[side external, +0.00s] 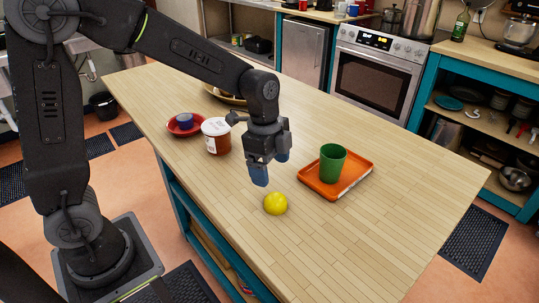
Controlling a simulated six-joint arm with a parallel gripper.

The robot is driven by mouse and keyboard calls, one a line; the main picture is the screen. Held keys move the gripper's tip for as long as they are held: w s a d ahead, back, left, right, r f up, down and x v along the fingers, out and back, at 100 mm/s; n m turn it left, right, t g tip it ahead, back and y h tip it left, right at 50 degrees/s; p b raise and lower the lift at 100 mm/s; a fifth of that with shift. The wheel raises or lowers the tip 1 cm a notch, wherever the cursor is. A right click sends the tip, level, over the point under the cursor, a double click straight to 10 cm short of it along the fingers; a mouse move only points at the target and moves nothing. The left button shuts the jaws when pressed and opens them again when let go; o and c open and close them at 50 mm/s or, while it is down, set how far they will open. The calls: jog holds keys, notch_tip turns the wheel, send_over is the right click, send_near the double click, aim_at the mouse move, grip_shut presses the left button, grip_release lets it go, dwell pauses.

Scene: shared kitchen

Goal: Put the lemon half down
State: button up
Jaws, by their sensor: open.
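A yellow lemon half (276,204) rests on the wooden island top, in the middle of the side external view. Its cut face cannot be seen from here. My gripper (270,169) is open, with blue fingertips pointing down. It is above and slightly left of the lemon half in the picture, and it looks empty and apart from it.
A green cup (333,162) stands on an orange tray (314,187) to the right of my gripper. A white-lidded jar (217,145) and a red dish (174,130) holding a blue item stand to the left. The wooden top (390,225) is clear towards the front right.

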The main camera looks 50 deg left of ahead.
jog(key=s+a+r+n+t, duration=0.2)
jog(key=s+r+n, duration=0.3)
jog(key=s+n, duration=0.2)
jog(key=s+a+r+n+t+y, duration=0.1)
jog(key=s+a+r+n+t, duration=0.1)
jog(key=s+n, duration=0.5)
notch_tip(320, 180, up, 3)
jog(key=shift+s+a+f+t, duration=0.1)
jog(key=shift+s+a+t, duration=0.3)
jog(key=shift+s, duration=0.7)
